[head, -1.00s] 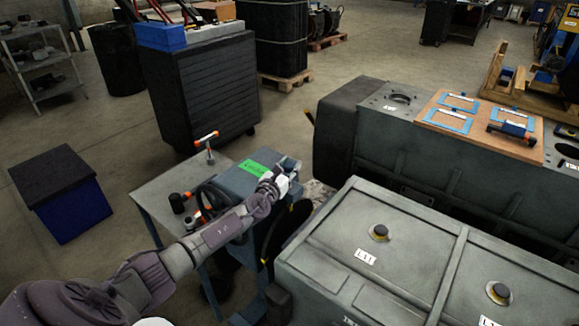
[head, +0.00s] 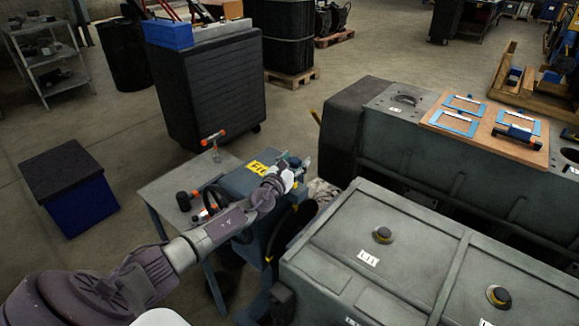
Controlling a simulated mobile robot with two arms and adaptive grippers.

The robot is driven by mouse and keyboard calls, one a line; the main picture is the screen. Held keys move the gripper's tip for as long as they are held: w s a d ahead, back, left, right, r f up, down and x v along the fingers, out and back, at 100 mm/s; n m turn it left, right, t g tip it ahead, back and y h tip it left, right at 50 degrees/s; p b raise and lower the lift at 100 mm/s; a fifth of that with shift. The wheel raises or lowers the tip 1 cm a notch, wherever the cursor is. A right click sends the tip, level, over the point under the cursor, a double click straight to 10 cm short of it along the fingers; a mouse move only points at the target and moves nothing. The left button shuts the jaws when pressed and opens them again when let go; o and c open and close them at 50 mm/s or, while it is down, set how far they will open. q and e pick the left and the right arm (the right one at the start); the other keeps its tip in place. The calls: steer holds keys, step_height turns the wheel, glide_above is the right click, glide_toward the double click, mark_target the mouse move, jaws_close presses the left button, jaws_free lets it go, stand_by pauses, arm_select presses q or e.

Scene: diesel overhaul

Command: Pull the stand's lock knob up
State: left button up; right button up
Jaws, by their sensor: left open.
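The stand (head: 235,183) is a blue-grey block beside the small grey side table, with a yellow label (head: 259,168) on its top. My left arm comes in from the lower left and reaches across the stand. My left gripper (head: 301,164) is open at the stand's far right top corner. The lock knob cannot be made out; the gripper and wrist cover that corner. I cannot tell whether the fingers touch anything. My right gripper is not in view.
A side table (head: 165,187) holds an orange-handled T tool (head: 214,142) and a dark mallet-like piece (head: 184,201). The large grey engine cover (head: 340,240) stands close to the right of the gripper. A dark engine block (head: 390,140) lies behind it.

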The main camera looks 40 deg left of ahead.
arm_select(q)
steer(key=s+d, duration=0.1)
steer(key=s, duration=1)
steer(key=shift+s+d, duration=0.2)
steer(key=shift+s, duration=0.1)
steer(key=shift+r, duration=0.1)
